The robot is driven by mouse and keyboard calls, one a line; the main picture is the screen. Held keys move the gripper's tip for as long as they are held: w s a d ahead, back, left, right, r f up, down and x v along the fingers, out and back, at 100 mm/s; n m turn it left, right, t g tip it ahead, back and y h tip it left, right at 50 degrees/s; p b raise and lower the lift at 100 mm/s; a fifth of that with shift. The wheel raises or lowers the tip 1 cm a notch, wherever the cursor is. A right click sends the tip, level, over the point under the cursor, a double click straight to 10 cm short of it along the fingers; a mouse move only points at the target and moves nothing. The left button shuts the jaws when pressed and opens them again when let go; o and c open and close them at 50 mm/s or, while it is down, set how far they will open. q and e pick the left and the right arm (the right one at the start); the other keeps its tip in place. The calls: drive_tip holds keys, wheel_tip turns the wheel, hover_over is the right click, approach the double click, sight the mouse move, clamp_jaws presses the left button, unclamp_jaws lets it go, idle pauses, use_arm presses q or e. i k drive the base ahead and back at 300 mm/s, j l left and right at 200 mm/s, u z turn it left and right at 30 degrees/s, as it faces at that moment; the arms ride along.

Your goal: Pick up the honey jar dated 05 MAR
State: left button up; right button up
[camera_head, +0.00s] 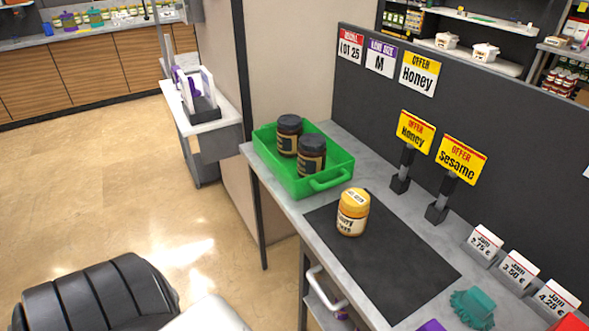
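A jar with a yellow lid and a pale label (353,212) stands upright on the black mat (405,258) on the counter. Print shows on its lid and label, but it is too small for me to read a date. Two dark-lidded brown jars, one farther back (289,135) and one nearer (311,155), stand in the green crate (330,180). I cannot read dates on them. Neither of my grippers is in view.
Yellow Honey (415,130) and Sesame (461,159) offer signs stand behind the mat. Jam price cards (518,269) and a teal object (473,307) are at the right. A dark panel (480,110) backs the counter. The mat around the jar is clear.

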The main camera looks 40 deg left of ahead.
sight(353, 210)
drive_tip(key=i+j+u, duration=0.1)
drive_tip(key=u, duration=0.85)
drive_tip(key=i+l, duration=0.05)
drive_tip(key=i, duration=0.05)
